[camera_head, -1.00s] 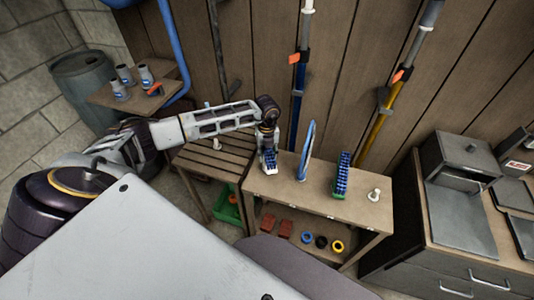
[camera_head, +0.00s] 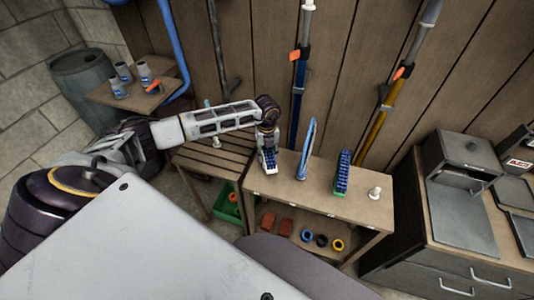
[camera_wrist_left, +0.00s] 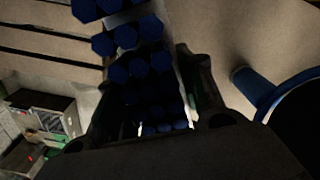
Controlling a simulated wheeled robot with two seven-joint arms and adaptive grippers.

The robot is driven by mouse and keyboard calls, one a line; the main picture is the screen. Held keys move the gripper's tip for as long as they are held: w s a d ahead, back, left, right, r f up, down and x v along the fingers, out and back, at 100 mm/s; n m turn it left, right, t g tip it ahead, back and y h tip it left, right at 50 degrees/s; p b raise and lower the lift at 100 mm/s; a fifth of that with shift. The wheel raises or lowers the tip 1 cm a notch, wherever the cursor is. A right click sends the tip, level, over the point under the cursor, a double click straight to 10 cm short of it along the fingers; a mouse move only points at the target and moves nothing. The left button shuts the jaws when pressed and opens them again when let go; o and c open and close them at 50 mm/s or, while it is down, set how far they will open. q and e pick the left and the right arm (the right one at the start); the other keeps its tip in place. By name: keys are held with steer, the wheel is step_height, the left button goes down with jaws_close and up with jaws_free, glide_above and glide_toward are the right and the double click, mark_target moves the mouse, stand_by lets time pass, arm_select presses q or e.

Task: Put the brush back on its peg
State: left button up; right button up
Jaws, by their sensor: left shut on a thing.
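My left gripper (camera_head: 268,147) points down over the left end of the wooden shelf top and is shut on a brush with blue bristles (camera_head: 269,161). In the left wrist view, dark blue bristle tufts (camera_wrist_left: 140,68) show between the fingers. The head view does not show clearly whether the brush touches the shelf top. A white peg (camera_head: 374,193) stands bare at the shelf's right end. Another white peg (camera_head: 216,143) stands on the slatted bench at left. My right gripper is not in view.
A blue looped tool (camera_head: 307,150) stands upright just right of the held brush. Another blue-bristled brush (camera_head: 342,172) stands farther right on the shelf top (camera_head: 322,196). Poles hang on the wall behind. A grey cabinet (camera_head: 462,160) stands at right.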

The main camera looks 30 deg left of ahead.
arm_select(q)
steer(key=shift+f, duration=0.4)
stand_by(0.4)
steer(key=o, duration=1.3)
steer(key=shift+o, duration=0.3)
steer(key=o, duration=0.4)
